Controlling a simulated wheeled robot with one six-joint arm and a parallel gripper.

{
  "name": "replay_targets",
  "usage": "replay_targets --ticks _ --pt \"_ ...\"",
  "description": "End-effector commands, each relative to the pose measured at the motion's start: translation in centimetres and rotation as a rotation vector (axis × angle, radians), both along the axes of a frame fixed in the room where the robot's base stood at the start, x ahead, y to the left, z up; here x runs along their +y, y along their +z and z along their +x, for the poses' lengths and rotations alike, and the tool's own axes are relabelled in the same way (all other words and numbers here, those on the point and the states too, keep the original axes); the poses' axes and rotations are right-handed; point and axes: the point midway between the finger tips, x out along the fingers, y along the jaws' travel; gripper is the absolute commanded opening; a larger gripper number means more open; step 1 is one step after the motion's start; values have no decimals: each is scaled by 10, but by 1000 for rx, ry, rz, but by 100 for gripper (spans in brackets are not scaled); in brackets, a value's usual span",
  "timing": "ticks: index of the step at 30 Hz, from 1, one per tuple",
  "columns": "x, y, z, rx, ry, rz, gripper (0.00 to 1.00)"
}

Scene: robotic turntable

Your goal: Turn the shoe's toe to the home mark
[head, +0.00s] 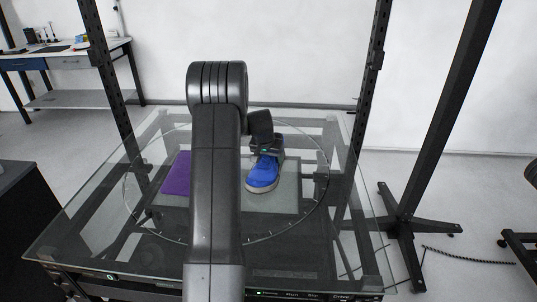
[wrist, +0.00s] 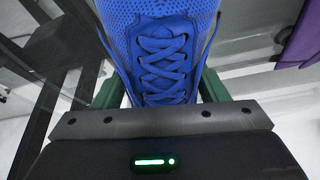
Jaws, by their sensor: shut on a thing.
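The blue shoe (head: 262,173) with a pale sole is on the glass turntable (head: 309,200), right of my arm in the head view. Its toe points toward the front of the table and slightly left. My gripper (head: 266,148) comes down on the shoe's rear part from above. In the wrist view the shoe's laces (wrist: 163,60) lie between the two green fingers of my gripper (wrist: 160,88), which is shut on it. Whether the sole touches the surface is hard to tell. I cannot make out a clear home mark on the ticked ring; my arm hides part of it.
A purple panel (head: 176,178) lies on the turntable left of my arm. Black upright posts (head: 440,120) stand around the glass table (head: 85,238). A workbench (head: 70,65) is at the back left. The right side of the turntable looks clear.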

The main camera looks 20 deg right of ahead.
Motion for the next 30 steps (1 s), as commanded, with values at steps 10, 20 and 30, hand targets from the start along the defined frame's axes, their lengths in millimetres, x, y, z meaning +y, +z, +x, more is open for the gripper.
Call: replay_targets --ticks 10,20,30 --pt "-1 4 0 0 120 0 30" --pt "-1 -2 1 -1 230 -1 30" --pt "-1 -3 1 -2 228 -2 30"
